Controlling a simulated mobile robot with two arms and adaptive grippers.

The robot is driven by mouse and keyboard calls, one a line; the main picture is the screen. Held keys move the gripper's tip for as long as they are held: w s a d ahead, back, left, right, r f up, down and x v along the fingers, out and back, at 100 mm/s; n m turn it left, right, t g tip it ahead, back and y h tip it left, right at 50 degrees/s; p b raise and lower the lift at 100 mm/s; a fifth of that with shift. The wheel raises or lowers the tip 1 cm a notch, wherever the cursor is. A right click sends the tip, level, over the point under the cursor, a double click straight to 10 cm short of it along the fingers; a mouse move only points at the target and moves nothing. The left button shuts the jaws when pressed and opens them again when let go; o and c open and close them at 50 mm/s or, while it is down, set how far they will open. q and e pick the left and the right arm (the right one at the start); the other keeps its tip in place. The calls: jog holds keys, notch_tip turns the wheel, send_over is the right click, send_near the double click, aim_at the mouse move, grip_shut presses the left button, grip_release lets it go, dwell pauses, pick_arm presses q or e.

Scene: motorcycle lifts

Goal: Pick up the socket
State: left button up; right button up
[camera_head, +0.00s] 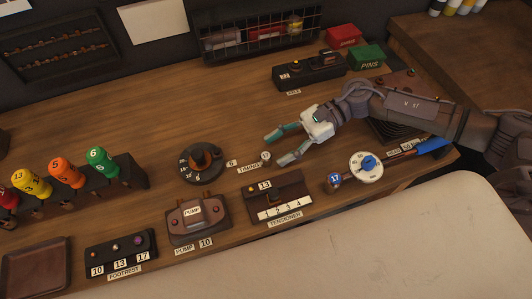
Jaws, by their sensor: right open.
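My right gripper (276,149) is open above the middle of the wooden bench, with its teal-tipped fingers pointing left. A small round metal piece (265,156) shows beside the fingertips, at the end of the TIMING label; I cannot tell whether it is the socket. A small blue piece marked 17 (334,182), which may be a socket, stands near the bench's front edge, to the right of the tensioner block (278,197). The gripper is up and left of it, apart from it. My left gripper is not in view.
A white dial with a blue knob (366,167) and a blue handle (432,146) lie at right. A rack of coloured numbered handles (125,176) stands at left. The pump (197,219) and footrest (121,254) blocks sit in front. The bench behind the gripper is mostly clear.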

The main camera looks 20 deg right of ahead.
aim_at(268, 155)
jog(key=p+x, duration=0.1)
jog(key=x, duration=0.3)
grip_shut()
